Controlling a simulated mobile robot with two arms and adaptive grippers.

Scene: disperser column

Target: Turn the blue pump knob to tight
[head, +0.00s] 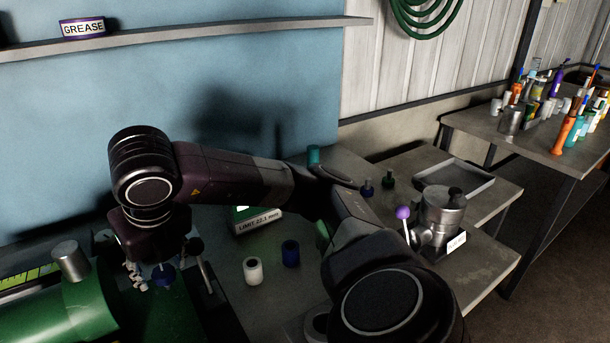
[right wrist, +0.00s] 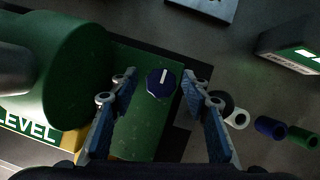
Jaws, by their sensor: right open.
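The blue pump knob (right wrist: 160,83) is round with a white line on its face and sits on a green plate. The line points nearly straight up in the right wrist view. The knob also shows in the head view (head: 163,275), under my right gripper and partly hidden by it. My right gripper (right wrist: 158,76) is open, with one finger on each side of the knob. Gaps show between the knob and both fingers, so it is not gripped. In the head view my right gripper (head: 160,268) points down at the pump. My left gripper is not in view.
A big green cylinder (head: 125,305) lies beside the knob, with a "LEVEL" label (right wrist: 28,128) nearby. White (head: 253,270) and dark blue (head: 290,253) cylinders and a "LIMIT" box (head: 258,222) stand to the right. A metal device with a purple-balled lever (head: 440,212) stands further right.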

